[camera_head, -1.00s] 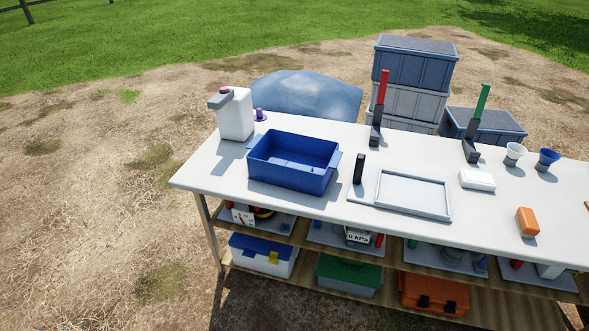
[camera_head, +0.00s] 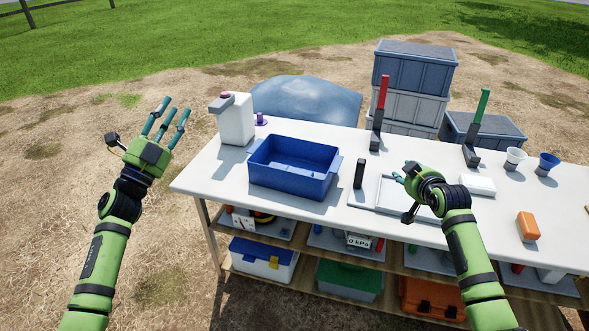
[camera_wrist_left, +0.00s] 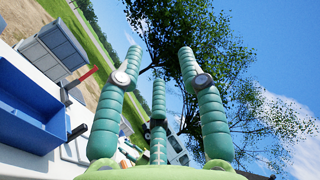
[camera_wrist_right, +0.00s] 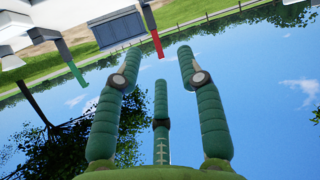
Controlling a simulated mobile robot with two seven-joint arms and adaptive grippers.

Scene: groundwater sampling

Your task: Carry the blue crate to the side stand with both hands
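The blue crate (camera_head: 293,180) sits upright and looks empty on the left part of the white table (camera_head: 225,172), with a handle tab at each end. Its blue side also shows at the left of the left wrist view (camera_wrist_left: 28,112). My left gripper (camera_head: 166,122) is open and empty, left of the table and apart from the crate. My right gripper (camera_head: 398,188) is over the table, right of the crate and above the white tray; its fingers are partly hidden in the head view, but the right wrist view shows them spread and empty (camera_wrist_right: 160,85). I cannot make out the side stand.
A white jug (camera_head: 237,122) stands behind the crate's left end. A black upright block (camera_head: 359,174) stands between the crate and the white tray (camera_head: 378,202). Red (camera_head: 383,88) and green (camera_head: 481,105) upright handles stand farther back. Stacked grey bins (camera_head: 412,70) are behind the table.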

